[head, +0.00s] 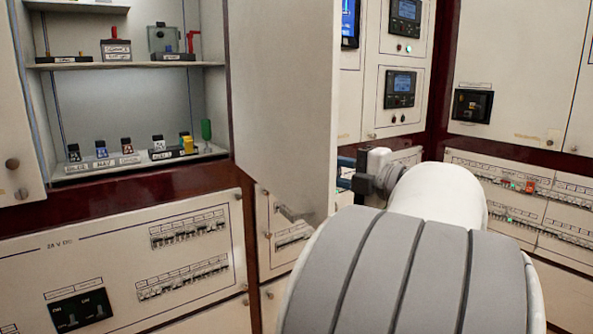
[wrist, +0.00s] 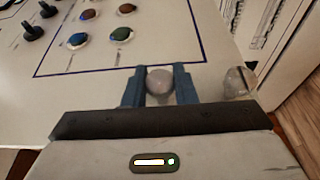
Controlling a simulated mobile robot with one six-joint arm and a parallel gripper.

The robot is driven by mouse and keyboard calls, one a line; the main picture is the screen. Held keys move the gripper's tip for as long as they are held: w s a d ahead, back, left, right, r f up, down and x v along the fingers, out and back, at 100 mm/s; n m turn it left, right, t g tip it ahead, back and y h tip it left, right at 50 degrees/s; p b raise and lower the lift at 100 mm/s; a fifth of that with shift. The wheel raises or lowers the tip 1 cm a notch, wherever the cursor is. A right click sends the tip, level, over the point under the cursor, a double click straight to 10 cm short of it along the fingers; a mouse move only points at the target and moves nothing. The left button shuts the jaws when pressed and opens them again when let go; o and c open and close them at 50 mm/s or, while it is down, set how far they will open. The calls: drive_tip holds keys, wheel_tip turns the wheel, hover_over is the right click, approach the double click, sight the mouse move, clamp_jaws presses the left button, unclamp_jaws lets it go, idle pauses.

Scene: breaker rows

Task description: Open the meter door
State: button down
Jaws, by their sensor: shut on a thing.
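A cream door (head: 285,95), which I take to be the meter door, stands swung out from the cabinet wall in the head view. Its plain side faces the head camera. In the wrist view, the door's front face (wrist: 215,82) carries coloured buttons, dark switches and a blue outline. A round pale knob (wrist: 159,86) near its edge sits between the two blue fingers. My gripper (wrist: 159,88) is shut on this knob. In the head view, my gripper (head: 346,174) is at the door's right edge, and the door hides the knob.
Left of the door is an open compartment with shelves (head: 130,64) holding small devices. Breaker panels (head: 150,260) lie below. Meter screens (head: 400,88) show behind the door at right. A second rounded grey piece (wrist: 237,82) sits beside the knob. Wooden floor (wrist: 292,112) shows at right.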

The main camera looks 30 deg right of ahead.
drive_tip(key=w+d+n+g+y+p, duration=0.1)
drive_tip(key=d+p, duration=0.5)
drive_tip(key=d, duration=0.7)
drive_tip(key=shift+w+d+r+n+g+y+p, duration=0.2)
drive_tip(key=shift+w+d+n+g+y+p, duration=0.3)
drive_tip(key=shift+n+y, duration=0.85)
drive_tip(key=shift+s+a+m+y, duration=0.15)
drive_tip(key=shift+m+y, duration=0.1)
drive_tip(key=c, duration=1.2)
unclamp_jaws()
drive_tip(key=shift+f, duration=0.15)
drive_tip(key=v, duration=0.7)
drive_tip(key=shift+s+d+p, duration=0.2)
drive_tip(key=shift+s+p, duration=0.15)
